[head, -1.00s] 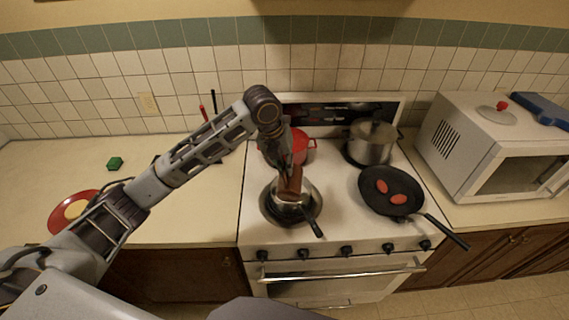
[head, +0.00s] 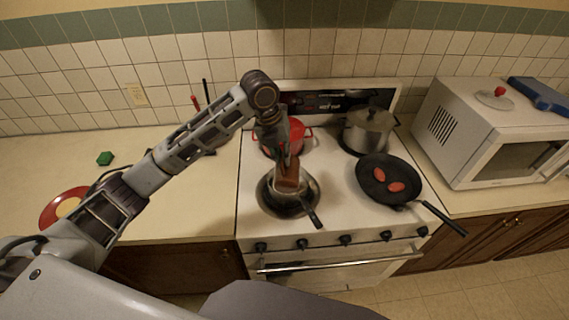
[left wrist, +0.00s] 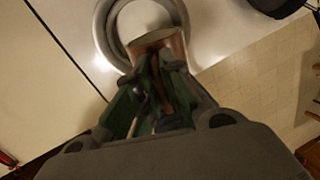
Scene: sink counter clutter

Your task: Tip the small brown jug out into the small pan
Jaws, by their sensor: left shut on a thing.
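The small brown jug (head: 287,180) is over the small pan (head: 283,208) on the front left of the stove. My left gripper (head: 285,163) is shut on the jug from above and behind. In the left wrist view the jug (left wrist: 172,44) sits between the fingertips (left wrist: 160,62), its rim facing away from the camera and overlapping the round pan (left wrist: 106,36). The jug looks tilted, but the exact angle is unclear. Its contents, and anything flowing out, cannot be made out. My right gripper is not in view.
A red pot (head: 297,135) stands behind the arm and a lidded steel pot (head: 368,133) at the back right. A black frying pan (head: 380,170) holds two reddish pieces. A microwave (head: 480,125) is on the right. A red plate (head: 48,215) and green block (head: 105,158) lie left.

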